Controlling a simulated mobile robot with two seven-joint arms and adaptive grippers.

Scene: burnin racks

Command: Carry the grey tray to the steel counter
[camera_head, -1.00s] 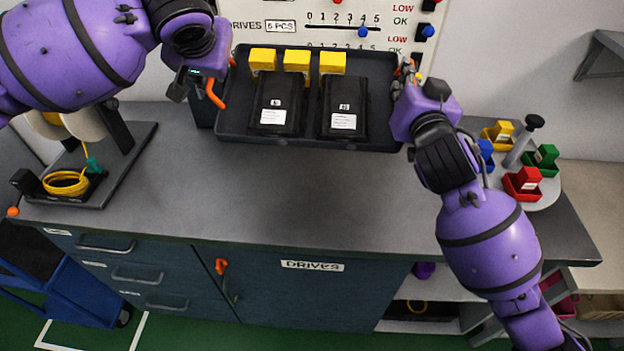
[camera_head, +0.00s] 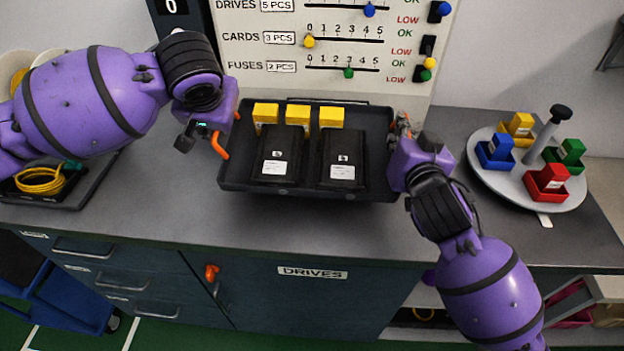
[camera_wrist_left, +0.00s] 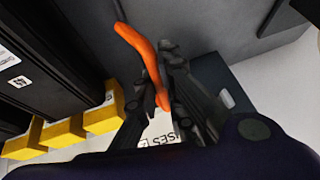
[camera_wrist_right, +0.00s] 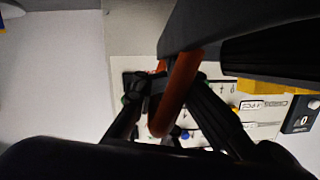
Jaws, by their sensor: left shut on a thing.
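The dark grey tray (camera_head: 225,178) is over the dark grey counter in front of the labelled board. It looks level and holds two black drives (camera_head: 281,150) (camera_head: 343,155) with white labels and three yellow blocks (camera_head: 330,117) along its far side. My left gripper (camera_head: 218,140) is shut on the orange handle (camera_wrist_left: 140,50) at the tray's left end. My right gripper (camera_head: 402,130) has its fingers around the orange handle (camera_wrist_right: 177,90) at the right end. I cannot tell whether the tray's underside touches the counter.
The counter (camera_head: 300,225) is clear in front of the tray. A round carousel (camera_head: 500,180) with coloured bins stands right. A board (camera_head: 400,60) with sliders rises behind. A blue cart (camera_head: 70,300) stands low left.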

